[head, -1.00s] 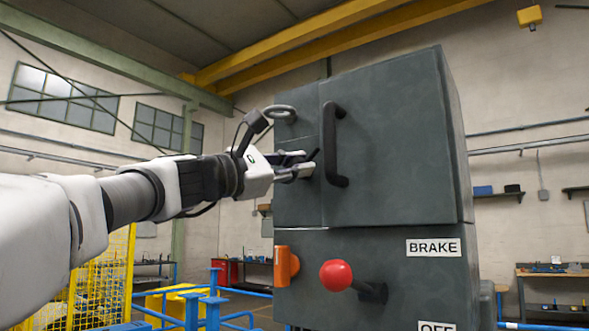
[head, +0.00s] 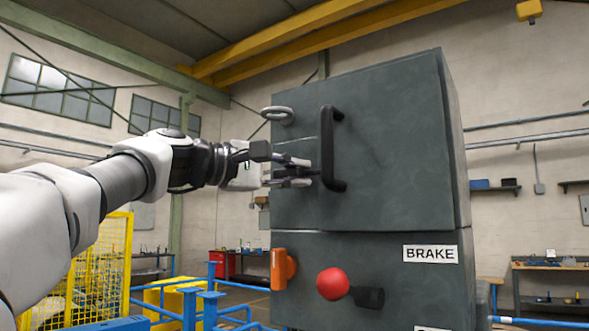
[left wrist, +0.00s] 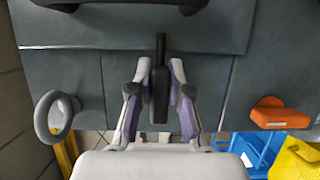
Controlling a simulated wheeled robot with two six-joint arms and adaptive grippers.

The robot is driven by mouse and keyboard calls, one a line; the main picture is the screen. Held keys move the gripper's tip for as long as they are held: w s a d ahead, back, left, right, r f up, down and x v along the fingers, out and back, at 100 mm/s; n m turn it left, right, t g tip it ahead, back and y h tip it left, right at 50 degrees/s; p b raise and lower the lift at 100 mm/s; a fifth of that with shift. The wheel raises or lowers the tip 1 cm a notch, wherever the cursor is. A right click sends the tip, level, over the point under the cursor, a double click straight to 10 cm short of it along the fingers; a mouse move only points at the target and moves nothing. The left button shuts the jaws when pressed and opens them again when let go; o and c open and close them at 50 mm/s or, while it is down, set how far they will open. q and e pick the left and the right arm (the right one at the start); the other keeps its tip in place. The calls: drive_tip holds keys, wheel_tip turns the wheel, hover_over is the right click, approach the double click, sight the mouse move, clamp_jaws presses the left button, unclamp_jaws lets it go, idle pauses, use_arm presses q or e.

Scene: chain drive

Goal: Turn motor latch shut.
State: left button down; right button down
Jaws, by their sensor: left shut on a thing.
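The motor latch (left wrist: 161,85) is a dark, narrow lever on the front of the grey cabinet (head: 390,130). In the left wrist view it lies lengthwise between my two fingers, and its tip crosses the seam beside the door. My left gripper (head: 305,172) is shut on it, with one finger on each side; this also shows in the left wrist view (left wrist: 160,90). In the head view the fingers hide most of the latch. My right gripper is not in view.
A black door handle (head: 328,150) stands out just right of my fingers. A grey ring (head: 277,115) is above, and an orange knob (head: 281,269) below. A red ball lever (head: 333,284) sits by the BRAKE label (head: 431,254). Blue rails (head: 240,285) stand low at left.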

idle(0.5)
use_arm(q)
drive_tip(key=c, duration=1.1)
unclamp_jaws()
drive_tip(key=v, duration=1.2)
drive_tip(key=shift+w, duration=0.1)
